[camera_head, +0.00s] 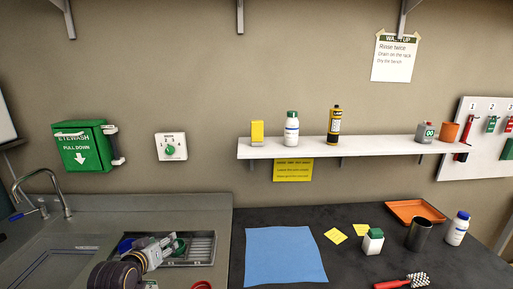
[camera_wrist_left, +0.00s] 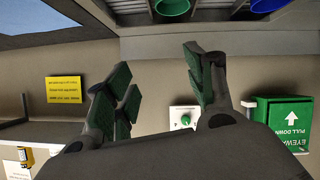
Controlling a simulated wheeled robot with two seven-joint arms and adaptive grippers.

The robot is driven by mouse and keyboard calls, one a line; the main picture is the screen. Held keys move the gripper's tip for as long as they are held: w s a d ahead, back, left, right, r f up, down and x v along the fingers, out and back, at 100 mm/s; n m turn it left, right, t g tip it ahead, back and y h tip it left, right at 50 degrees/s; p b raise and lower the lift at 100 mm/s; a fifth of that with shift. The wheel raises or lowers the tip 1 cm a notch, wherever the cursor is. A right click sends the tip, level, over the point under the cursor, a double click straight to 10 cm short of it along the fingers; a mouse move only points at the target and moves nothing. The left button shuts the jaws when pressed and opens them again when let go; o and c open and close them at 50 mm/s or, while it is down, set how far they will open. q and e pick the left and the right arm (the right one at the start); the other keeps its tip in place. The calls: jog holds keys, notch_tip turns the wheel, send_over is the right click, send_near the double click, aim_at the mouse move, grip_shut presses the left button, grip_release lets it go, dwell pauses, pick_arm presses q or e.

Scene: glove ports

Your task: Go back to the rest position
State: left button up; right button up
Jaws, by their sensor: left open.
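My left gripper (camera_head: 165,248) is over the ribbed metal drain rack (camera_head: 202,246) at the sink in the head view, hiding part of it. In the left wrist view its two green-padded fingers (camera_wrist_left: 157,82) stand apart with nothing between them. A blue item (camera_head: 126,244) and a green item beside the gripper are partly hidden in the head view. The left wrist view shows a green cup (camera_wrist_left: 172,8) and a blue cup (camera_wrist_left: 268,5) at its top edge, clear of the fingers. My right gripper is not in view.
A tap (camera_head: 62,195) stands left. The green eyewash box (camera_head: 84,147) and dial (camera_head: 171,147) are on the wall. A white shelf (camera_head: 380,145) holds bottles.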

pick_arm(q)
jog(key=s+d+f+m+g, duration=0.1)
jog(key=s+f, duration=0.3)
jog(key=s+d+f+g, duration=0.2)
jog(key=s+f, duration=0.1)
jog(key=s, duration=0.1)
jog(key=s+d+f+m+g, duration=0.1)
jog(key=s+f, duration=0.3)
jog(key=shift+s+d+f+m+g, duration=0.3)
jog(key=shift+s+d+f+g, duration=0.05)
jog(key=shift+s+g, duration=0.05)
jog(key=s+d+f+m+g, duration=0.1)
jog(key=s+f+g, duration=0.15)
jog(key=s, duration=0.35)
jog(key=s+d+f+m+g, duration=0.1)
jog(key=s+d+f+g, duration=0.15)
jog(key=s, duration=0.45)
notch_tip(320, 180, down, 34)
jog(key=s, duration=0.3)
jog(key=s+a+f, duration=0.2)
jog(key=s+f, duration=0.7)
jog(key=s, duration=0.2)
jog(key=s+a+f+g, duration=0.1)
jog(key=s+a+f, duration=0.1)
jog(key=s+f, duration=0.8)
jog(key=shift+s+a+f+m+g, duration=0.25)
jog(key=shift+s+a+m+g, duration=0.1)
jog(key=shift+s, duration=0.15)
